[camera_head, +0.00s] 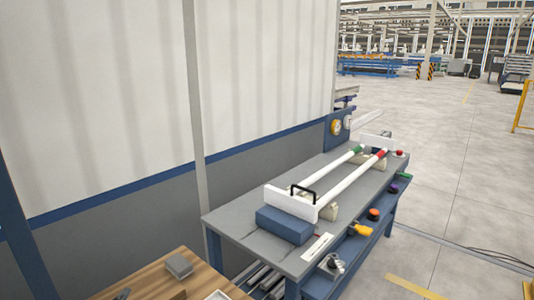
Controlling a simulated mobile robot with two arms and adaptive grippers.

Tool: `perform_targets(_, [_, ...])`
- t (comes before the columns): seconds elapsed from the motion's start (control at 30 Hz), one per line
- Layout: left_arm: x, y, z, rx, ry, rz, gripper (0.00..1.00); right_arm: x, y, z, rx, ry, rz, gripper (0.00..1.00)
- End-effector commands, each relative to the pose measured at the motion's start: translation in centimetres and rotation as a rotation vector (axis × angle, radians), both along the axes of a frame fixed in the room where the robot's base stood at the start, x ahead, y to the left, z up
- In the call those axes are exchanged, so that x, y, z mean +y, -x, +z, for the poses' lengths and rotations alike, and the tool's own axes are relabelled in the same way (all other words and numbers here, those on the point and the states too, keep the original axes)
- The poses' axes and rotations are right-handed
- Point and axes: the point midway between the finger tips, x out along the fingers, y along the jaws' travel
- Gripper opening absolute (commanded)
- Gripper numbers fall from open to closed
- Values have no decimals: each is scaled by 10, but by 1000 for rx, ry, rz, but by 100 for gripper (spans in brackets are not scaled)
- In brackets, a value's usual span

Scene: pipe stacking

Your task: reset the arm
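Neither of my grippers nor my arms can be made out in the head view. Two white pipes lie side by side along the grey workbench (233,222). The left pipe (331,166) has a green band near its far end. The right pipe (350,180) has a red band near its far end. A white end plate (290,202) with a black handle (303,190) stands at their near ends, by a blue block (285,224).
A blue panel with round gauges (336,127) stands at the bench's back. Valves with coloured handles, one yellow (361,230), line its right side. A wooden table (188,289) with a grey block (179,266) is at lower left. A wall closes the left; open floor (450,180) lies right.

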Motion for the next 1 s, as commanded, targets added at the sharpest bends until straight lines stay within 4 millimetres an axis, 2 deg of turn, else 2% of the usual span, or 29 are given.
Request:
perform_targets(0.03, [4,18,-33,128,113,67,60,1,-1,0,-3,-1,0,0])
perform_targets(0.1, [4,47,-75,305,250,151,60,1,-3,0,-4,-1,0,0])
perform_targets(0.2, [-5,89,-120,518,390,234,60,1,-3,0,-5,-1,0,0])
perform_targets(0.3, [-18,127,-149,691,489,291,60,1,-3,0,-5,-1,0,0])
perform_targets(0.4, [-32,162,-169,837,564,330,60,1,-3,0,-5,-1,0,0])
perform_targets(0.6, [-62,226,-190,1096,677,381,60,1,-3,0,-5,-1,0,0])
perform_targets(0.63, [-64,230,-196,1119,683,387,60,1,-3,-1,-5,-1,0,0])
perform_targets(0.87, [-64,214,-277,1135,666,394,60,-1,-2,-14,-3,0,1,0])
perform_targets(1.0, [-65,211,-335,1154,660,400,60,-1,-2,-23,-3,1,1,0])
